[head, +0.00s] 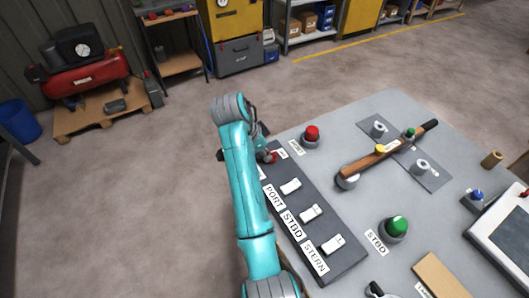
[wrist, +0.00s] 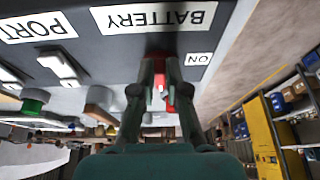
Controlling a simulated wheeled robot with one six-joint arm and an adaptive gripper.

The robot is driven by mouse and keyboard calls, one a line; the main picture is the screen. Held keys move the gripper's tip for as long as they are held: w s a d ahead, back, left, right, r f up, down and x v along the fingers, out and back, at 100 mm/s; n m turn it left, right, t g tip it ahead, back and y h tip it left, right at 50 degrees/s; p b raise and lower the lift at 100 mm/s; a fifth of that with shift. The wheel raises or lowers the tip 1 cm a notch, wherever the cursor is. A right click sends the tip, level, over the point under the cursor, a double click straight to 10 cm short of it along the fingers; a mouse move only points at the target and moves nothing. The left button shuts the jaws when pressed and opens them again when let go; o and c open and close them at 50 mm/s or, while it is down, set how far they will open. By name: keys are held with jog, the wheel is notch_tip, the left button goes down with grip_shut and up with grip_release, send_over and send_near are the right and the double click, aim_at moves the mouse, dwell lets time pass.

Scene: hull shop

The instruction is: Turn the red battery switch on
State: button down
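The red battery switch (head: 272,157) is at the far end of the dark switch panel (head: 335,252), partly hidden by my arm. In the wrist view the red switch (wrist: 160,94) shows between the two fingers of my gripper (wrist: 161,78). The fingers are close together, one on each side of the red handle, and appear to touch it. A BATTERY label (wrist: 155,17) lies beside the switch. An ON label (wrist: 198,58) lies to the right of the fingers in that view. My gripper in the head view is mostly hidden behind my wrist.
White rocker switches (head: 311,213) line the panel by the PORT, STBD and STERN labels.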

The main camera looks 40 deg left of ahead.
jog(key=shift+n, duration=0.3)
jog(key=n+y, duration=0.1)
jog(key=d+n, duration=0.1)
jog(key=n, duration=0.1)
jog(key=shift+s+n+t+y, duration=0.1)
jog(key=shift+n+t+y, duration=0.2)
jog(key=shift+y, duration=0.1)
jog(key=n+y, duration=0.1)
jog(key=n, duration=0.3)
jog(key=shift+d+n+y, duration=0.3)
jog(key=shift+d+y, duration=0.05)
jog(key=shift+y, duration=0.05)
jog(key=n, duration=0.1)
jog(key=n+g+y, duration=0.1)
jog(key=n, duration=0.2)
jog(key=shift+w+d+n, duration=0.3)
jog(key=shift+w+d, duration=0.05)
jog(key=shift+w+d+n+g+y, duration=0.15)
jog(key=shift+n+g+y, duration=0.25)
jog(key=shift+n, duration=0.7)
jog(key=shift+w+d+n+g+y, duration=0.15)
jog(key=shift+n+g, duration=0.35)
jog(key=shift+n, duration=0.6)
jog(key=c, duration=1.2)
grip_release()
jog(key=shift+r, duration=0.1)
